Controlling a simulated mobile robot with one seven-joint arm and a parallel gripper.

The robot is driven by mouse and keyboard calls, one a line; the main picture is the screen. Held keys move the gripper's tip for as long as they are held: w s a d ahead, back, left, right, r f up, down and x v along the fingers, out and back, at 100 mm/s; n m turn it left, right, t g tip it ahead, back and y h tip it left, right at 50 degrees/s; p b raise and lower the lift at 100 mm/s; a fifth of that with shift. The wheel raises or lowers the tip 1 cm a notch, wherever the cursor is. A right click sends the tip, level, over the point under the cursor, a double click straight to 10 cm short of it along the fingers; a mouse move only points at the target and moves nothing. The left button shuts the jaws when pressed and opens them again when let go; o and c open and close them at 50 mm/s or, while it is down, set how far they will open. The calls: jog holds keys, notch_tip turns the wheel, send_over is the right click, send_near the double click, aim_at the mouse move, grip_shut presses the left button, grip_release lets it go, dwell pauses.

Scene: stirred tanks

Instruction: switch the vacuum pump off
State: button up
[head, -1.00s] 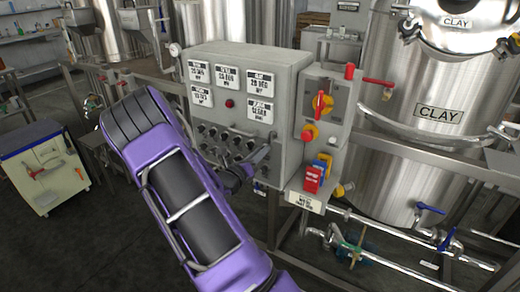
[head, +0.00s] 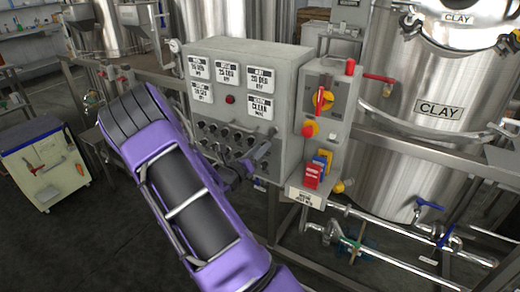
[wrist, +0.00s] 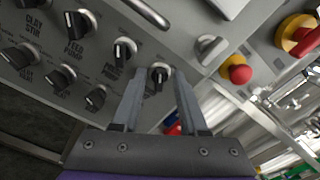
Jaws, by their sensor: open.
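The grey control panel (head: 236,125) stands in the middle of the head view, with several black knobs in rows on its lower half. In the wrist view one black knob with a white pointer line (wrist: 159,74) sits between my fingertips. Its label is hidden by my fingers, so I cannot read whether it says vacuum pump. My gripper (wrist: 160,85) is open, with one finger on each side of this knob; I cannot tell whether they touch it. In the head view my gripper (head: 245,172) is at the lower right of the panel, partly hidden by my purple arm.
Beside my gripper are a feed pump knob (wrist: 77,20), a grey knob (wrist: 210,47) and a red push button (wrist: 237,70). A steel clay tank (head: 410,75) and pipes stand at right.

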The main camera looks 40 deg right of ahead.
jog(key=v, duration=1.7)
jog(key=shift+a, duration=0.1)
